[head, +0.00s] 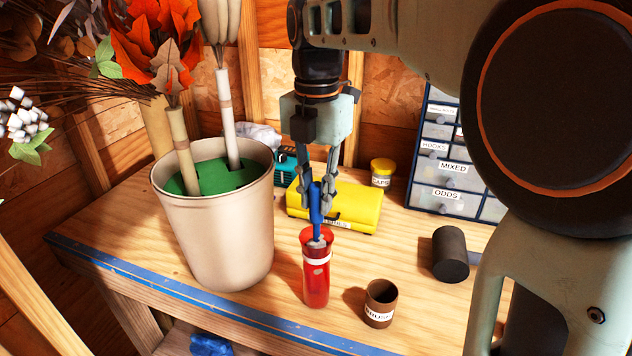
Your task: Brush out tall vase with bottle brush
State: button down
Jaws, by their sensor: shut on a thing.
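The tall vase (316,279) is red, glossy and see-through, with a pale band near its top. It stands upright near the front of the bench. My gripper (318,200) is directly above it, pointing down and shut on the blue handle of the bottle brush (316,212). The brush is upright, and its pale lower part is at the vase's mouth, seemingly inside the rim. How deep the bristles reach is hard to tell.
A beige bucket (222,235) of artificial flowers stands left. A yellow box (355,208) lies behind the vase. A brown labelled cup (380,303) and a dark cylinder (450,254) are to the right. A drawer cabinet (456,175) and a yellow-lidded jar (382,172) stand behind. The bench's blue front edge (210,301) is close.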

aim_at(317, 184)
jog(key=shift+f, duration=0.3)
jog(key=shift+r, duration=0.1)
notch_tip(317, 184, up, 4)
jog(key=p, duration=0.4)
jog(key=shift+r, duration=0.25)
jog(key=shift+f, duration=0.2)
jog(key=shift+f+b, duration=1.35)
jog(key=shift+f, duration=0.8)
